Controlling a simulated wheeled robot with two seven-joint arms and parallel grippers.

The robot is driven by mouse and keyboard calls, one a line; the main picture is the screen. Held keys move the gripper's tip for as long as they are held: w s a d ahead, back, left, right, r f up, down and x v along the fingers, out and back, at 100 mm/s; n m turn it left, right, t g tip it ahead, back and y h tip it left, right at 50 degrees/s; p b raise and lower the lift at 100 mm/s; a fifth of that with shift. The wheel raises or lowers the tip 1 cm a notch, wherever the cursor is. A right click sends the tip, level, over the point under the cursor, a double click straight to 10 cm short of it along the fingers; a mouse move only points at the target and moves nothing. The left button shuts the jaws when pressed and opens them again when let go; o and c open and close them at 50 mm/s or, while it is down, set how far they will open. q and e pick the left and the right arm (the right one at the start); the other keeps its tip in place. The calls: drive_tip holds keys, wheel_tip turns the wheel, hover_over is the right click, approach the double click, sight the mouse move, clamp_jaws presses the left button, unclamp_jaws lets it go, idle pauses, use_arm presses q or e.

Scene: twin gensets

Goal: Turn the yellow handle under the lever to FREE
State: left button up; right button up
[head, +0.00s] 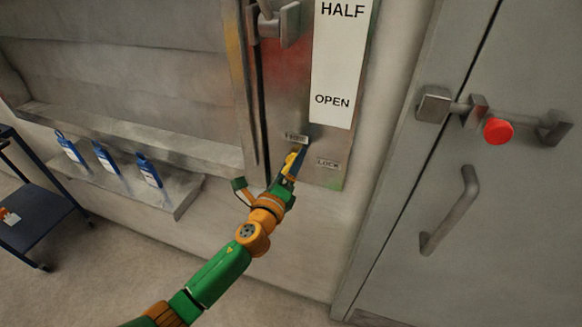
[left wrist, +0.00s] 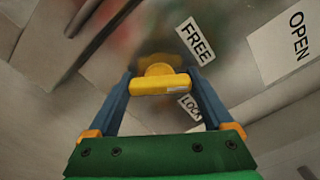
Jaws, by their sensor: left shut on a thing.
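The yellow handle (head: 291,158) sits low on the metal lever panel, below the grey lever (head: 278,24). The FREE label (head: 295,138) is just above it and the LOCK label (head: 328,162) is to its right. My left gripper (head: 296,163) is at the handle, shut on it. In the left wrist view the yellow handle (left wrist: 160,84) lies crosswise between my two blue fingers, its round hub behind it. There its right end is close to the LOCK label (left wrist: 190,106), and the FREE label (left wrist: 195,41) is farther up. My right gripper is not in view.
A white strip (head: 340,65) reading HALF and OPEN is above. At right is a grey door (head: 500,200) with a latch, red knob (head: 497,131) and handle (head: 449,211). Several blue bottles (head: 107,160) stand on a ledge at left, beside a dark cart (head: 35,222).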

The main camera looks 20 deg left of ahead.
use_arm(q)
drive_tip(key=n, duration=0.6)
drive_tip(key=shift+n+b, duration=0.3)
idle(0.5)
drive_tip(key=o, duration=1.1)
drive_tip(key=shift+o, duration=0.2)
drive_tip(key=s, duration=0.7)
drive_tip(key=shift+a, duration=0.15)
